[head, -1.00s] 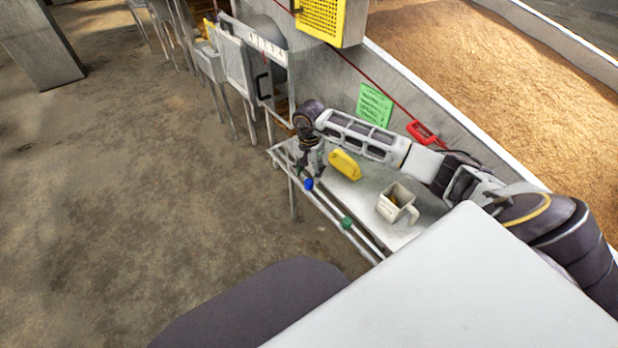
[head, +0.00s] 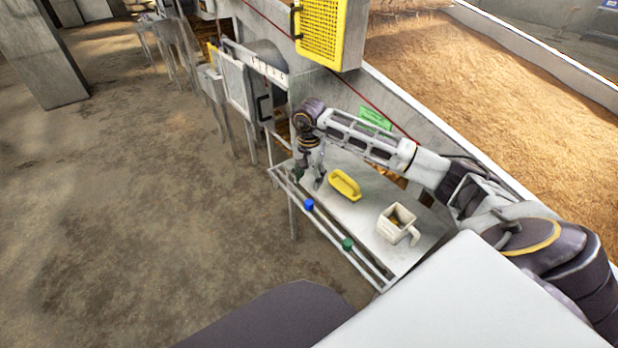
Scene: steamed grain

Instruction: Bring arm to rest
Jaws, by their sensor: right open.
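My right arm (head: 368,140) comes in from the right and stretches left over a grey metal shelf (head: 357,219). My right gripper (head: 309,183) points down at the far left end of the shelf, near the front rail. It is open, and I see nothing between its fingers. Its fingertips are small and dark here. A yellow handled tool (head: 345,184) lies on the shelf just right of the gripper, apart from it. My left gripper is out of view.
A white square cup (head: 396,226) with a handle stands on the shelf. A blue knob (head: 308,204) and a green knob (head: 347,244) sit on the front rail. A yellow perforated box (head: 322,32) hangs above. A grain bed (head: 490,100) lies behind. The floor (head: 150,220) at left is clear.

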